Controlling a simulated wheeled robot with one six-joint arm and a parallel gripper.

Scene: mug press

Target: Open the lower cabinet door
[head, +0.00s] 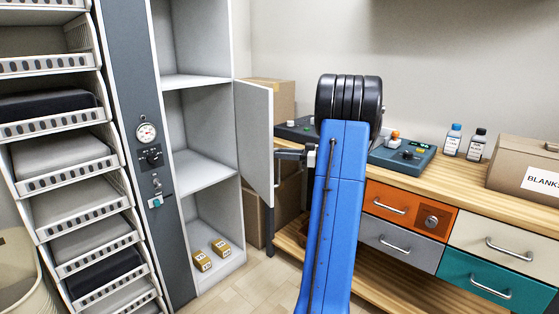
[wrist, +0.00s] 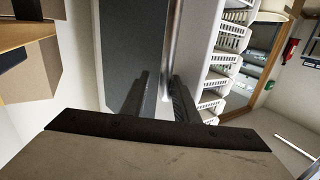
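The cabinet's light grey door (head: 254,130) stands swung outward in the head view, beside the tall cabinet's (head: 202,172) open compartments. Its grey face (wrist: 130,45) shows large in the wrist view. A shiny vertical strip (wrist: 172,45), either a handle or the door's edge, runs along its right side. My gripper (head: 280,154) is at the door's right edge in the head view. In the wrist view its dark fingers (wrist: 158,90) are apart, with the strip between them. I cannot tell whether they touch it. My blue arm hides part of the view.
Two small yellow-brown boxes (head: 211,254) lie in the lowest compartment. A rack of bins (head: 62,160) stands left. A workbench (head: 460,182) with drawers is at right, with cardboard boxes (head: 268,97) behind the door. Some floor (head: 245,286) is clear in front of the cabinet.

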